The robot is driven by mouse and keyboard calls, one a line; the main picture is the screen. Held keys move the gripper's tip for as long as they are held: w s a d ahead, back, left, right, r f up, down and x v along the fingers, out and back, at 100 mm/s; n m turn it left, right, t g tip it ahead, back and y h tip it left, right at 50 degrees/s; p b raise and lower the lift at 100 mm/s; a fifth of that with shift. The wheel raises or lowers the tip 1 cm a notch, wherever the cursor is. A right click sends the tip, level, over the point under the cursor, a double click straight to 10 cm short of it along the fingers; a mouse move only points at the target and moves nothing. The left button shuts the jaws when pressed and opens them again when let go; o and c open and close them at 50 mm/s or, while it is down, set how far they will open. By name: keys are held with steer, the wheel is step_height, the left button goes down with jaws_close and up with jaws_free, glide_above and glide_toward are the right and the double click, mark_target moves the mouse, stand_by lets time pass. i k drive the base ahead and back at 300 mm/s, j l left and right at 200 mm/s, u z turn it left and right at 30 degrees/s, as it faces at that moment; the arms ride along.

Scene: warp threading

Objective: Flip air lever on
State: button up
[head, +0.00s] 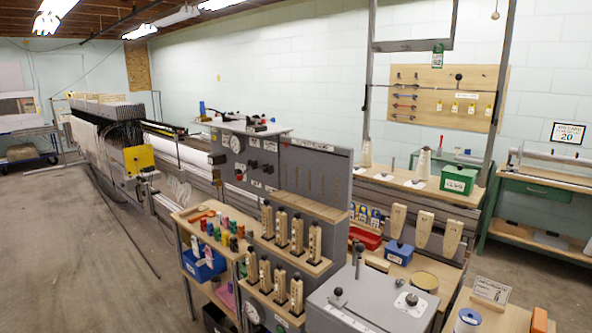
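No part of my gripper shows in the head view. A grey control panel (262,160) with a round gauge (236,145), dark knobs and a red button (240,176) stands in the middle. A grey cabinet (365,303) in the front has a black-knobbed lever (337,294) and a round dial (406,301) on its top.
A long loom-like machine (110,135) runs back left. The floor at left (60,260) is clear.

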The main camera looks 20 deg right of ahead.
mark_target(239, 176)
steer(key=i+j, duration=0.15)
steer(key=i, duration=0.35)
steer(key=i+j, duration=0.1)
steer(key=i, duration=0.4)
steer(key=i+j+z, duration=0.1)
steer(key=i, duration=0.4)
steer(key=i+j, duration=0.2)
steer(key=i, duration=0.3)
steer(key=i+j, duration=0.2)
steer(key=i, duration=0.3)
